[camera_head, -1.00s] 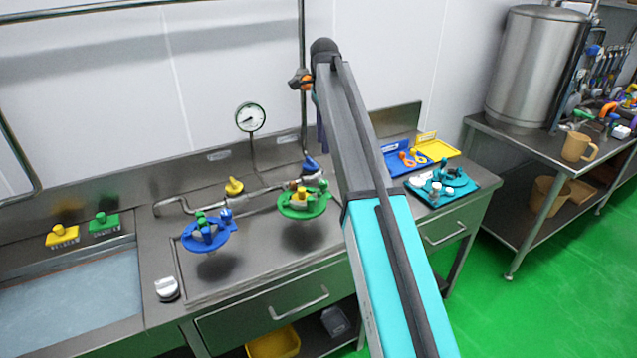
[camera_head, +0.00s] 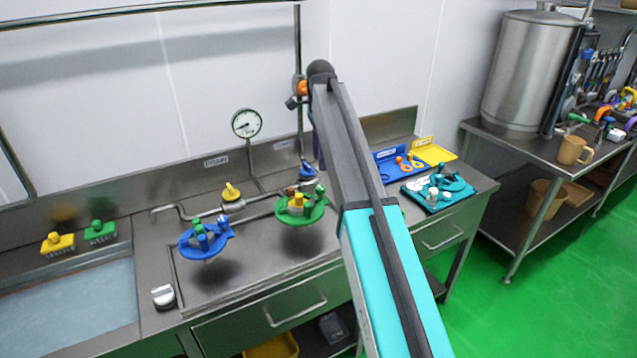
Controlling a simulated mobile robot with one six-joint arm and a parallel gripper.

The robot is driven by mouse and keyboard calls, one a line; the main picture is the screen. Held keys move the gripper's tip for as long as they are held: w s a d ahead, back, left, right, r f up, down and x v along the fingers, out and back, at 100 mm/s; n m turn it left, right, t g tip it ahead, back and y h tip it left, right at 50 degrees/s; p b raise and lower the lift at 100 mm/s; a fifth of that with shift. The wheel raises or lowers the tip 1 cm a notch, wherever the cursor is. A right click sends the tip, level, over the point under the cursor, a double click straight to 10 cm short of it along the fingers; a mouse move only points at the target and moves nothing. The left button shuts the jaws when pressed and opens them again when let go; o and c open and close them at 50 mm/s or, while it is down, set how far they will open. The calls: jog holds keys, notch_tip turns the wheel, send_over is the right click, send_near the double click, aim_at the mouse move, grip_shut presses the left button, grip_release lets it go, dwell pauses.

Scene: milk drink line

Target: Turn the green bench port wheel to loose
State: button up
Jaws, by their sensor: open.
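The green round port wheel (camera_head: 317,214) is on the steel bench, with a yellow piece at its middle and green and blue parts on top. Its turn position cannot be read from here. A similar blue round port (camera_head: 190,246) with green and blue parts is to its left. My arm runs from the bottom right up past the right side of the green wheel, close to it in the picture. My gripper cannot be made out; the arm's links hide the space behind them.
A pipe with a yellow valve (camera_head: 231,192) and a pressure gauge (camera_head: 246,123) stand behind the ports. A sink (camera_head: 70,300) is at left. Blue (camera_head: 382,155), yellow (camera_head: 440,152) and teal (camera_head: 412,188) trays lie right of my arm. A steel tank (camera_head: 525,70) stands on the right table.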

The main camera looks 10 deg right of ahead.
aim_at(320, 187)
jog(key=shift+f+p, duration=1.25)
jog(key=shift+f, duration=3.95)
jog(key=c, duration=1)
jog(key=shift+c, duration=0.2)
